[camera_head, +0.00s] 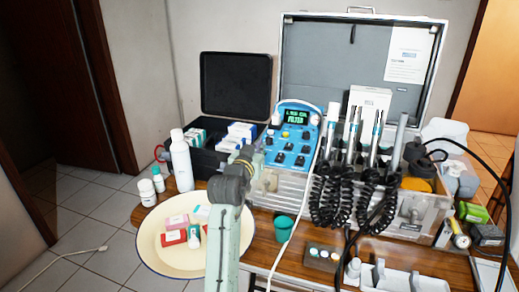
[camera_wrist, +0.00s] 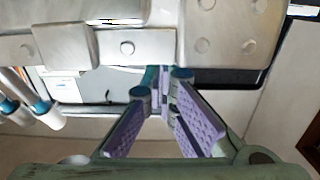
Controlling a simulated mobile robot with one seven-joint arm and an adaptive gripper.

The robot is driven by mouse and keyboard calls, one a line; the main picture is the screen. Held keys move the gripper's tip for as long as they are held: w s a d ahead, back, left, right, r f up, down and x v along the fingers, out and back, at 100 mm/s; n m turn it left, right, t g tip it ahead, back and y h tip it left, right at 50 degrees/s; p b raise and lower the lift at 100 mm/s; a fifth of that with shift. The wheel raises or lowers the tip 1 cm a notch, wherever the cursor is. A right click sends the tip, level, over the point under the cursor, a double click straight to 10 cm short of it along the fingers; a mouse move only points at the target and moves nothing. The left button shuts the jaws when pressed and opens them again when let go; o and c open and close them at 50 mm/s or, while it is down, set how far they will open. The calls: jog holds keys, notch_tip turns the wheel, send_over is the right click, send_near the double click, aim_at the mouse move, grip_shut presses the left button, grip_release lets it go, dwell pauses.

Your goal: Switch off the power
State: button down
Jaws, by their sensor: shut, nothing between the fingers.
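The blue control unit (camera_head: 291,136) stands in the dental case, left of the handpieces. Its green screen (camera_head: 297,116) is lit and shows text, with several black knobs below it. I cannot make out which part is the power switch. My gripper (camera_head: 252,158) is in front of the unit's lower left side, partly hidden by my own wrist. In the wrist view my gripper (camera_wrist: 161,84) shows its purple-padded fingers, with nothing held between them. A grey metal panel (camera_wrist: 215,40) with round fittings crosses the top of that view. I cannot tell whether the fingers touch anything.
Handpieces with coiled black hoses (camera_head: 340,195) stand right of the unit. A cream basin (camera_head: 152,240) with small boxes lies left of my arm. A white bottle (camera_head: 181,162) and a green cup (camera_head: 284,228) stand nearby. A white cable hangs before the unit.

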jog(key=shift+w+d+f, duration=0.1)
jog(key=shift+w+d, duration=0.1)
jog(key=shift+w, duration=0.1)
jog(key=shift+a, duration=0.1)
jog(key=shift+r, duration=0.45)
jog(key=r+p, duration=0.4)
jog(key=shift+w+d+r, duration=0.2)
jog(key=shift+r, duration=0.15)
jog(key=shift+s+a+f+b, duration=0.2)
jog(key=shift+s+a+b, duration=0.1)
jog(key=shift+s+b, duration=0.3)
jog(key=shift+s+a+f+b, duration=0.2)
jog(key=shift+s+a+b, duration=0.1)
jog(key=shift+s+b, duration=0.3)
jog(key=s+a+r+b, duration=0.1)
jog(key=s+a+r, duration=0.1)
jog(key=s, duration=0.5)
jog(key=shift+r, duration=0.3)
jog(key=shift+w, duration=0.1)
